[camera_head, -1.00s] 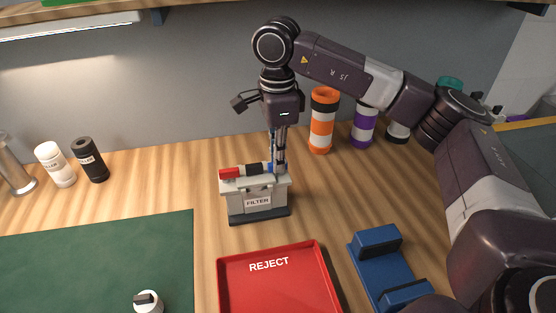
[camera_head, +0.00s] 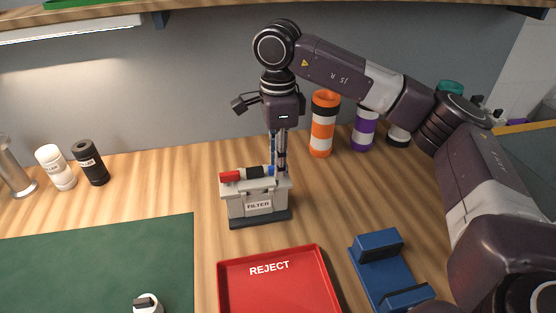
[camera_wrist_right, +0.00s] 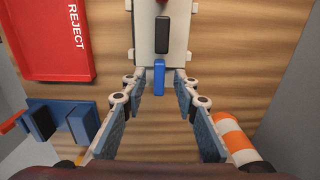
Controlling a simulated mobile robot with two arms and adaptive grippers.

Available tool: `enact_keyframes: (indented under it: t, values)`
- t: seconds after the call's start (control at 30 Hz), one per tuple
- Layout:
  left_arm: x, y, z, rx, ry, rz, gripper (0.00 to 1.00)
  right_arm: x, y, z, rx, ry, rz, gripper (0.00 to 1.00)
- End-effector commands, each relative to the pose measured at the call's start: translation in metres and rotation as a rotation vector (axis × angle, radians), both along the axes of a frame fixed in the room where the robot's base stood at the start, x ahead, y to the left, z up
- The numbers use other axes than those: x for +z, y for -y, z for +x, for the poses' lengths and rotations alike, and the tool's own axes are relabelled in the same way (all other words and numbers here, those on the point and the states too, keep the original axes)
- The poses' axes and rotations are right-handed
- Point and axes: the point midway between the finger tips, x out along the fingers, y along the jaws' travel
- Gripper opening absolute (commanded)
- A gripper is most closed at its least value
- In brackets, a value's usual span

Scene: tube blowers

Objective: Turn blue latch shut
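The filter box (camera_head: 258,205) is a pale block labelled FILTER on a dark base, on the wooden bench. Along its top lie a red latch (camera_head: 230,176), a black latch (camera_head: 256,172) and a blue latch (camera_head: 270,170) at the right end. In the wrist view the blue latch (camera_wrist_right: 158,77) points lengthwise toward the gripper and sticks out past the box's edge. My right gripper (camera_head: 280,172) points down at the box's right end. In the wrist view its fingers (camera_wrist_right: 155,90) are open on either side of the blue latch, with gaps. My left gripper is not in view.
A red REJECT tray (camera_head: 312,251) and a blue stand (camera_head: 376,271) are in front of the box. An orange-and-white cylinder (camera_head: 322,125) and a purple-and-white one (camera_head: 364,130) stand behind right. A green mat (camera_head: 100,255) lies left.

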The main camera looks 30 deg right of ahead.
Motion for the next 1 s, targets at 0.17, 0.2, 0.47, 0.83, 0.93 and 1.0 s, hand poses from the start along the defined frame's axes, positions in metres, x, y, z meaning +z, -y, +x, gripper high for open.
enact_keyframes:
  t: [0.17,0.2,0.47,0.83,0.93,1.0]
  values:
    - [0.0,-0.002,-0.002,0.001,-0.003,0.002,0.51,0.003,0.0,0.0,0.001,-0.001,0.0,0.28]
    - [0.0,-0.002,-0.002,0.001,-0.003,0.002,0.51,0.006,0.0,0.0,0.001,0.0,0.001,0.28]
    - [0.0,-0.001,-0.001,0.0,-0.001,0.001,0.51,0.056,-0.001,0.001,0.001,0.004,0.002,0.28]
    - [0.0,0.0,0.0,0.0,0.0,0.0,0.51,0.112,0.0,0.0,0.0,0.002,-0.001,0.28]
    - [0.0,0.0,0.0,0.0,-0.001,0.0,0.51,0.117,0.0,0.0,-0.001,0.0,0.0,0.28]
    - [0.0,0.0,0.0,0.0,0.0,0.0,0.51,0.119,0.0,0.0,-0.001,0.0,0.0,0.28]
